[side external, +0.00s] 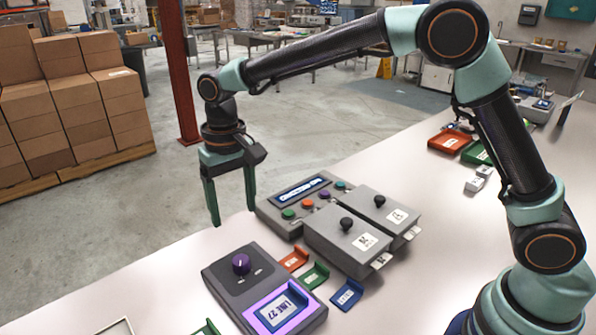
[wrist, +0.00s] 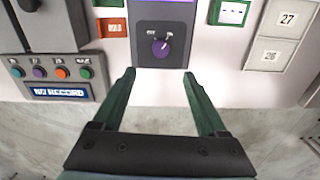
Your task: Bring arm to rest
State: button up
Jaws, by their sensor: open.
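My gripper (side external: 231,207) hangs from my raised arm at the far edge of the table, in the side external view. Its two green fingers point down, spread apart with nothing between them. In the wrist view my gripper (wrist: 160,75) is also open and empty, near the table edge. A dark box with a purple knob (side external: 241,264) stands in front of it; the knob (wrist: 160,47) shows just beyond the fingertips in the wrist view. A grey console with coloured buttons and a display (side external: 300,188) stands to the right of the fingers.
Two grey lidded boxes with black knobs, one of them nearer (side external: 347,240), stand behind small orange, green and blue holders (side external: 347,294). An orange tray (side external: 450,141) lies further right. The white table (side external: 420,285) has free room at the front. Stacked cartons (side external: 70,95) stand beyond it.

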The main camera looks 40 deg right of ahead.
jog(key=s+d+r+t, duration=0.2)
jog(key=s+d+r, duration=0.3)
jog(key=d, duration=0.3)
jog(key=s+d+r+t, duration=0.2)
jog(key=s+d+r, duration=0.3)
jog(key=d, duration=0.3)
jog(key=s+d+f+t, duration=0.1)
jog(key=s+d+f, duration=0.1)
jog(key=s, duration=0.4)
jog(key=shift+d+n+t, duration=0.3)
jog(key=shift+d, duration=0.6)
